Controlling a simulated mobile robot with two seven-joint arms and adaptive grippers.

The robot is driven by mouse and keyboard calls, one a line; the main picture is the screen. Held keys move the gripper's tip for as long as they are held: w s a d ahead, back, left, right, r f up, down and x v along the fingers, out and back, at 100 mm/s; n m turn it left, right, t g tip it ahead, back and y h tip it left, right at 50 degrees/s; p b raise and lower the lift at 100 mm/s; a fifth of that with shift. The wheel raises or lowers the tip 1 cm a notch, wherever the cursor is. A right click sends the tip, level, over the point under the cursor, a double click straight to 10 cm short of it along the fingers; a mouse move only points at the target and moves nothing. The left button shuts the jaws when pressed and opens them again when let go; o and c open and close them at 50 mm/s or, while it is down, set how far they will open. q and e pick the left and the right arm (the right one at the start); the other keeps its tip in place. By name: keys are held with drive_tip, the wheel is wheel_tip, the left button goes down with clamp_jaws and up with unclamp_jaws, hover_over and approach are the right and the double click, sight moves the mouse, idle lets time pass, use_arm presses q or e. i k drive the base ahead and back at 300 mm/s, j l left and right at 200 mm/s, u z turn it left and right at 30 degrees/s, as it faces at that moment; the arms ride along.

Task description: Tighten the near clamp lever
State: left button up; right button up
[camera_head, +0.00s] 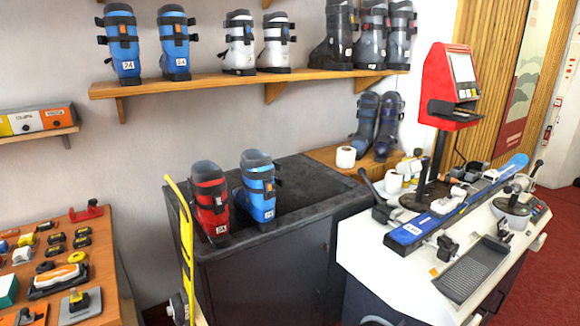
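A blue ski (412,230) lies along the white bench (372,254) on the right, its near end toward me. A dark clamp (383,214) sits beside the ski's near part, on its left side. A thin dark lever (369,185) rises from it, leaning up and to the left; I take this as the near clamp lever. How tight it is cannot be told. Another dark lever (536,169) stands at the far right, by a round grey device (513,203). Neither of my grippers is in view.
A red machine (450,85) on a post stands behind the ski. A dark ribbed tray (472,269) lies on the bench's right side. The bench's near left corner is bare.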

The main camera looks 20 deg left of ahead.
sight(361, 172)
drive_tip(key=u, duration=0.95)
drive_tip(key=i+l+u, duration=0.15)
drive_tip(key=l+u, duration=0.15)
drive_tip(key=i+l+u, duration=0.15)
drive_tip(key=l+u, duration=0.15)
drive_tip(key=i+l+u, duration=0.1)
drive_tip(key=l+u, duration=0.2)
